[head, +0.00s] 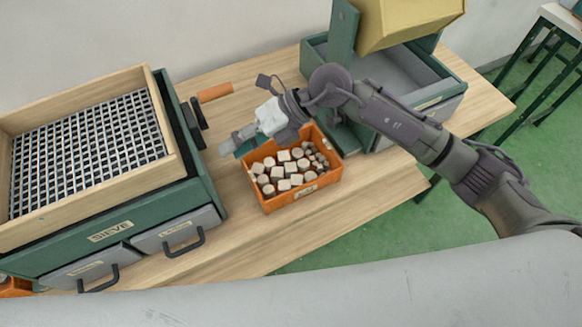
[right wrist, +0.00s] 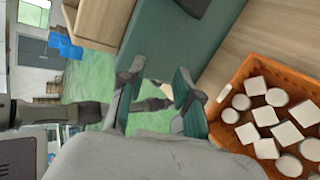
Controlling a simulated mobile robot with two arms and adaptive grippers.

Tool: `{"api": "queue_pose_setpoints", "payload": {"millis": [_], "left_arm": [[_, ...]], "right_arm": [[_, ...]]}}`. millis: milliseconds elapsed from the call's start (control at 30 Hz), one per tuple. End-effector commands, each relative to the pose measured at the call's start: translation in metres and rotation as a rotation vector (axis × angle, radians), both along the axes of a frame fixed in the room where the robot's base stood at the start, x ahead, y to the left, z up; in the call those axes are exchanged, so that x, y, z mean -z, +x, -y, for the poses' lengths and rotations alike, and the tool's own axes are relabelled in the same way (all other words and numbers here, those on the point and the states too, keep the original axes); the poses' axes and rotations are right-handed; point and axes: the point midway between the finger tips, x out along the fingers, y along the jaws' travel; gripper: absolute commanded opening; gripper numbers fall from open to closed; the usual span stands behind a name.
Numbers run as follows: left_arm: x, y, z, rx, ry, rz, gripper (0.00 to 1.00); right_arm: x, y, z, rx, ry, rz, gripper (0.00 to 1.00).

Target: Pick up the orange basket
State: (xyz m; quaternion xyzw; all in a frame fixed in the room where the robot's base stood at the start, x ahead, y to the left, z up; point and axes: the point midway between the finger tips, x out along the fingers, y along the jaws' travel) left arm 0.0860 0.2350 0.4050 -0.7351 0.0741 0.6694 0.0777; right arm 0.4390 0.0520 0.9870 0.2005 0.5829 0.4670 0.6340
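The orange basket (head: 318,183) stands on the wooden table, filled with several pale round and square pieces. My right gripper (head: 232,146) is above and beside the basket's left back side, pointing left in the head view. In the right wrist view its two fingers (right wrist: 158,88) are spread apart with nothing between them. The basket (right wrist: 262,64) shows to the right of the fingers there, apart from them. The gripper and wrist hide part of the basket's back rim in the head view. I cannot make out my left gripper in either view.
A green sieve box (head: 200,186) with a wooden-framed mesh and drawers stands to the left. A green-and-grey box (head: 450,103) with a yellow bin (head: 405,22) above it is at the back right. An orange-handled tool (head: 215,92) lies behind. The table's front strip is clear.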

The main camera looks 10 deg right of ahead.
Motion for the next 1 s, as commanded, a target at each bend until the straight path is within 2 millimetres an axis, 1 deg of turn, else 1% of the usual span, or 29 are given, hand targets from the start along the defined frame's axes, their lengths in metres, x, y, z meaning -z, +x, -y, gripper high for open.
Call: {"api": "queue_pose_setpoints", "payload": {"millis": [33, 67, 100, 167, 200, 300, 367, 400, 467, 567, 800, 900, 1000], "left_arm": [[0.000, 0.000, 0.000, 0.000, 0.000, 0.000, 0.00], [0.000, 0.000, 0.000, 0.000, 0.000, 0.000, 0.00], [0.000, 0.000, 0.000, 0.000, 0.000, 0.000, 0.00], [0.000, 0.000, 0.000, 0.000, 0.000, 0.001, 0.00], [0.000, 0.000, 0.000, 0.000, 0.000, 0.001, 0.00], [0.000, 0.000, 0.000, 0.000, 0.000, 0.001, 0.00], [-0.001, 0.000, 0.000, 0.000, 0.000, 0.001, 0.00], [-0.001, 0.000, 0.000, 0.000, 0.000, 0.001, 0.00], [-0.002, 0.000, 0.000, 0.000, 0.001, 0.001, 0.00], [-0.005, 0.000, 0.000, 0.000, 0.001, 0.001, 0.00], [-0.013, 0.000, 0.000, 0.000, 0.001, 0.000, 0.00], [-0.015, 0.000, 0.000, 0.000, 0.001, 0.000, 0.00], [-0.015, 0.000, -0.001, 0.000, 0.001, 0.000, 0.00]], "right_arm": [[0.017, 0.015, 0.027, -0.015, -0.175, 0.039, 0.33], [0.026, 0.023, 0.045, -0.020, -0.279, 0.055, 0.33], [0.036, 0.033, 0.070, -0.019, -0.410, 0.072, 0.33], [0.043, 0.048, 0.106, -0.003, -0.586, 0.088, 0.33], [0.044, 0.057, 0.128, 0.011, -0.686, 0.095, 0.33], [0.042, 0.071, 0.170, 0.050, -0.869, 0.099, 0.33], [0.039, 0.076, 0.186, 0.065, -0.936, 0.098, 0.33], [0.039, 0.078, 0.192, 0.073, -0.963, 0.098, 0.33], [0.042, 0.078, 0.197, 0.077, -0.985, 0.094, 0.33], [0.057, 0.078, 0.198, 0.077, -0.990, 0.091, 0.33], [0.103, 0.078, 0.197, 0.076, -0.986, 0.092, 0.33], [0.116, 0.078, 0.197, 0.076, -0.984, 0.093, 0.33], [0.122, 0.078, 0.197, 0.077, -0.983, 0.096, 0.33]]}}
